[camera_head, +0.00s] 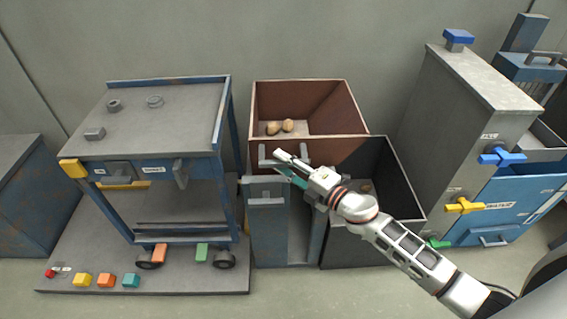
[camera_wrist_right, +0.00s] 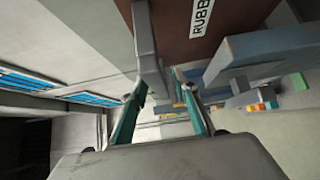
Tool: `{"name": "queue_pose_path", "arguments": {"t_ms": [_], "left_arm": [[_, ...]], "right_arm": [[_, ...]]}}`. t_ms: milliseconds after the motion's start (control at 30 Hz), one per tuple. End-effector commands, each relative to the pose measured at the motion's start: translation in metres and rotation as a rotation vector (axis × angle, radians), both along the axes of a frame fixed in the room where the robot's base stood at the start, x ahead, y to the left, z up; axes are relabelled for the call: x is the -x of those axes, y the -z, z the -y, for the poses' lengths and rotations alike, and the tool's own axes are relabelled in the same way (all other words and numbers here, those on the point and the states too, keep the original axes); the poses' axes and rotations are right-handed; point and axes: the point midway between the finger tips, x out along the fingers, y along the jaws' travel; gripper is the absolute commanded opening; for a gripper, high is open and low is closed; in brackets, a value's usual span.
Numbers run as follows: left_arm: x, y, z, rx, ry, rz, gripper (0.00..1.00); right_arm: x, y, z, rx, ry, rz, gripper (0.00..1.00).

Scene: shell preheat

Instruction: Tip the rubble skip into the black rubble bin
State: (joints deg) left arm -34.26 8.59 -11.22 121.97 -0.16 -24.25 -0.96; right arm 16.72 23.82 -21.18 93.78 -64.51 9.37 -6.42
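The rubble skip (camera_head: 323,105) is an open red-brown box, upright, with two tan lumps of rubble (camera_head: 280,127) in it. Its brown wall also shows in the right wrist view (camera_wrist_right: 170,25), with a partly cut-off "RUBB" label. The black rubble bin (camera_head: 397,172) stands at its right front, with a small lump inside, partly hidden by my right arm. My right gripper (camera_head: 283,164) is at the skip's front wall by its grey handle. In the wrist view its teal fingers are apart, with the grey handle bar (camera_wrist_right: 148,45) showing close between the tips; contact is unclear. My left gripper is out of view.
A grey-blue stand (camera_head: 267,225) is below the skip's front. A blue-framed cart (camera_head: 155,120) on a grey platform with coloured blocks stands left. A tall grey cabinet (camera_head: 465,100) with blue and yellow handles stands right of the bin.

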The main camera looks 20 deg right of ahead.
Motion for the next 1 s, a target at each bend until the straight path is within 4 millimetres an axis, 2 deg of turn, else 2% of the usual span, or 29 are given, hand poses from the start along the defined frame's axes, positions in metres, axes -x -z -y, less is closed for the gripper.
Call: {"name": "queue_pose_path", "arguments": {"t_ms": [100,200,1000], "left_arm": [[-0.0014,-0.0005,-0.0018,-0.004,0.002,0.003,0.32],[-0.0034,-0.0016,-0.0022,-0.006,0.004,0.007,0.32],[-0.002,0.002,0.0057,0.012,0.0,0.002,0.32]], "right_arm": [[0.0002,-0.0001,0.0,0.0,0.0,0.0,0.27],[0.0003,-0.0001,0.0001,0.0,0.0,0.0,0.01],[0.0015,-0.0072,0.0088,-0.052,0.002,0.015,0.0]]}}
